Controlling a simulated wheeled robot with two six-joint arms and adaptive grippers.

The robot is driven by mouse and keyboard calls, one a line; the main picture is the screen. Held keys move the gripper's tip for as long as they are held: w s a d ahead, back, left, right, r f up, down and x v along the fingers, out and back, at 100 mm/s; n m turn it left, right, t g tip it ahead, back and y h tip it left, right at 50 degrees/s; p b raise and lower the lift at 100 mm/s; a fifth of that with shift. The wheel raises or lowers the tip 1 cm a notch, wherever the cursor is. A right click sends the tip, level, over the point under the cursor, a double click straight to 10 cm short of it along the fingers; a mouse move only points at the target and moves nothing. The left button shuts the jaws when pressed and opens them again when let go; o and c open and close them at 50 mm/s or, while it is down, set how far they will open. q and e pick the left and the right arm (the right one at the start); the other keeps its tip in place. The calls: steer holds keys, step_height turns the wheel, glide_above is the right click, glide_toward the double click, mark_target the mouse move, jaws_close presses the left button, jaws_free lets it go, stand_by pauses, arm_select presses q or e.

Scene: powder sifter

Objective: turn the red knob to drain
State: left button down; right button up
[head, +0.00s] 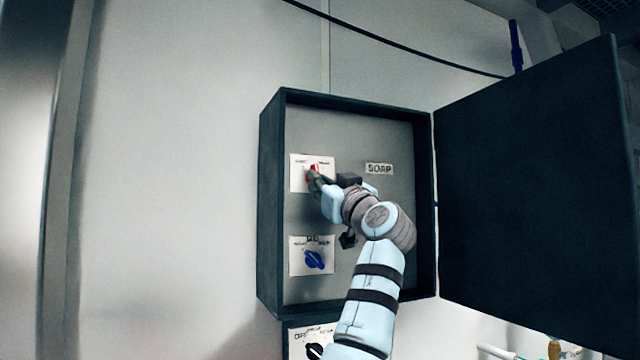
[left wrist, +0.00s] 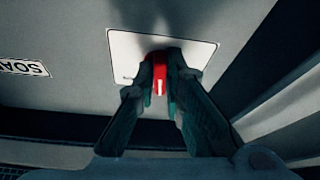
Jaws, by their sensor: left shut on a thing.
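The red knob (head: 313,168) sits on a white label plate (head: 298,172) at the upper left inside an open dark control box. My left gripper (head: 315,178) reaches into the box and is shut on the red knob. In the left wrist view, the red knob (left wrist: 159,76) with a white mark shows between the two fingers (left wrist: 160,85), in front of the white plate (left wrist: 125,50). The fingers hide part of the plate, and its lettering is too small to read. My right gripper is not in view.
A blue knob (head: 314,260) on its own plate sits below the red one. A black knob (head: 314,350) is lower still. A SOAP label (head: 379,169) is right of the red knob. The box door (head: 535,180) stands open at the right.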

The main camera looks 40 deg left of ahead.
arm_select(q)
steer(key=shift+m, duration=0.4)
steer(key=shift+s+a+r+m+t+h+b, duration=0.15)
steer(key=shift+m+t+h+b, duration=0.7)
steer(key=shift+m, duration=1.6)
steer(key=shift+s+a+m+t+h+b, duration=0.15)
steer(key=shift+m+t+h+b, duration=0.65)
steer(key=shift+m, duration=1.6)
steer(key=shift+s+r+m+t+h+b, duration=0.15)
steer(key=shift+m+t+h+b, duration=0.65)
steer(key=shift+m, duration=1.65)
steer(key=shift+t, duration=0.35)
steer(key=c, duration=1.7)
jaws_free()
steer(key=shift+f, duration=0.1)
